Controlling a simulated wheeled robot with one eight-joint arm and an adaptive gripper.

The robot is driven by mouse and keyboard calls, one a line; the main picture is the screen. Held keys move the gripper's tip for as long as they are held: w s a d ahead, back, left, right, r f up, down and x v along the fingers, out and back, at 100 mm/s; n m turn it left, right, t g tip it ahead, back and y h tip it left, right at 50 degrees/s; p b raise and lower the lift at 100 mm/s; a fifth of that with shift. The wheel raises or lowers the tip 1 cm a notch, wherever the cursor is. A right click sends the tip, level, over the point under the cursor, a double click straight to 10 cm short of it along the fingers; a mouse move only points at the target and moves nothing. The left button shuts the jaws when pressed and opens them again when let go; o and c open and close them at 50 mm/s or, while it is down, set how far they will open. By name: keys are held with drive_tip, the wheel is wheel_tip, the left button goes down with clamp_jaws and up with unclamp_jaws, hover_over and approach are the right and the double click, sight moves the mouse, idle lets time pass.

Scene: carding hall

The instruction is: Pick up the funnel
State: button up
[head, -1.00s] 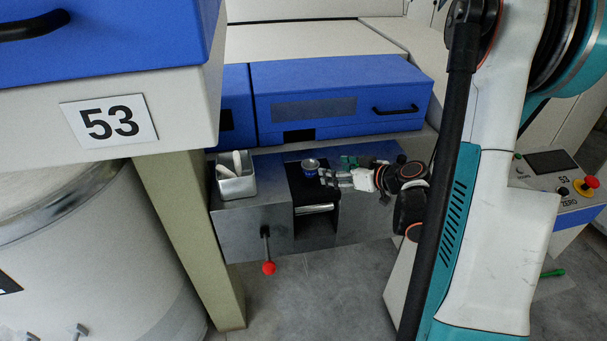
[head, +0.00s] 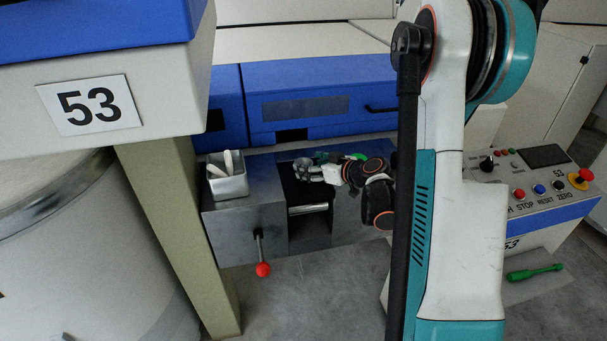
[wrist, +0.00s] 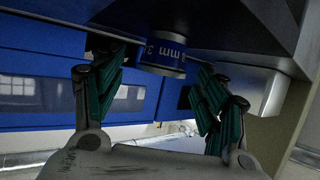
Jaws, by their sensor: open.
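The funnel (head: 301,163) appears to be the small round metal piece with a blue band at the dark slot of the grey bench. In the wrist view it is a blue-banded cylinder (wrist: 165,55) with white "mm" lettering, seen upside down. My gripper (head: 311,170) is beside it in the head view. In the wrist view my gripper (wrist: 160,75) is open, with green-padded fingers on the left and right and the funnel between their tips. I see no finger closed on it. My fingers hide part of it in the head view.
A metal box (head: 229,181) with pale rods stands left on the grey bench (head: 237,222). A red-knobbed lever (head: 262,269) juts from the bench front. Blue drawers (head: 330,95) rise behind. A control panel (head: 540,190) and a green-handled tool (head: 534,272) are at right.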

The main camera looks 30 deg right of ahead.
drive_tip(key=b+x, duration=0.1)
drive_tip(key=x, duration=0.3)
drive_tip(key=shift+s+a, duration=0.1)
drive_tip(key=shift+c, duration=0.6)
drive_tip(key=c, duration=1.1)
drive_tip(key=shift+r, duration=0.15)
